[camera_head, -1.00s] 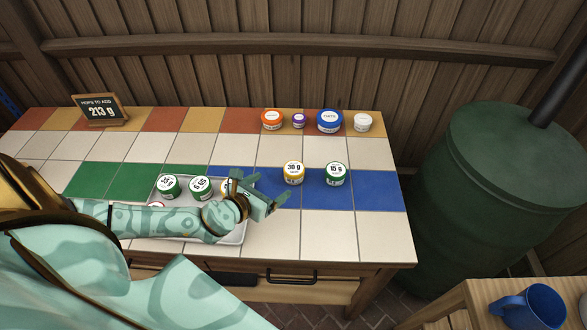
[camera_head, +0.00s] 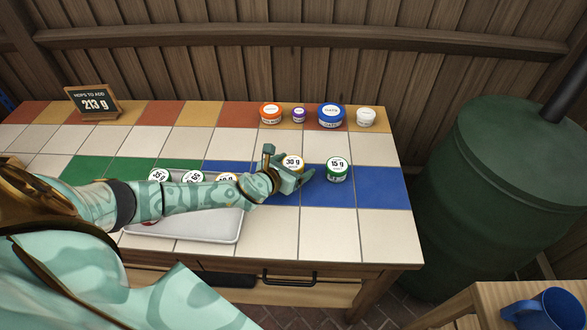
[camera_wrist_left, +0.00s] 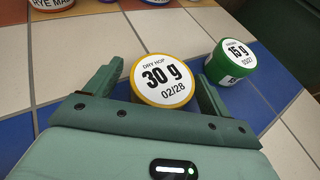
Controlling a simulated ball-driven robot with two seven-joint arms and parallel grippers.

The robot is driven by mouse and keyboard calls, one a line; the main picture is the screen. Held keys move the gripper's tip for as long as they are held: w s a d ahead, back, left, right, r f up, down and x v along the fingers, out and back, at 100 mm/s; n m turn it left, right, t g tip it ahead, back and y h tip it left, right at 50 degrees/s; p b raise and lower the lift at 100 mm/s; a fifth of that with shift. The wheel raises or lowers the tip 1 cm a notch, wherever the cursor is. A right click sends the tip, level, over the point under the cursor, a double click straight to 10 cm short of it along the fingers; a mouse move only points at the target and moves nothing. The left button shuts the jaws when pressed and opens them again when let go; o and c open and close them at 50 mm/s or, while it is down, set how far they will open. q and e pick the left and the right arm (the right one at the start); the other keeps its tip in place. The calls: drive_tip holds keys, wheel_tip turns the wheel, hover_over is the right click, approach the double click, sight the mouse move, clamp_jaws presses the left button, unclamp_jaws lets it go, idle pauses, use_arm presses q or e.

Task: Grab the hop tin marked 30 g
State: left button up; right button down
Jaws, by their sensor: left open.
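The hop tin marked 30 g (camera_head: 293,162) has a yellow rim and a white lid. It stands upright on the blue tiles, partly hidden by my left gripper (camera_head: 289,175) in the head view. In the left wrist view the 30 g tin (camera_wrist_left: 163,78) sits between the two spread fingers of the left gripper (camera_wrist_left: 155,90), its label reading "DRY HOP 30 g 02/28". The jaws are open around it; I cannot tell if either finger touches it. My right gripper is not in view.
A green tin marked 15 g (camera_head: 337,170) stands close to the right, also in the wrist view (camera_wrist_left: 230,61). A metal tray (camera_head: 215,228) with several tins lies under my left arm. Orange (camera_head: 271,113), purple (camera_head: 299,115), blue (camera_head: 331,115) and white (camera_head: 366,117) tubs line the back.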

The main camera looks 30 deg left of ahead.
use_arm(q)
drive_tip(key=c, duration=1.1)
drive_tip(key=shift+o, duration=0.2)
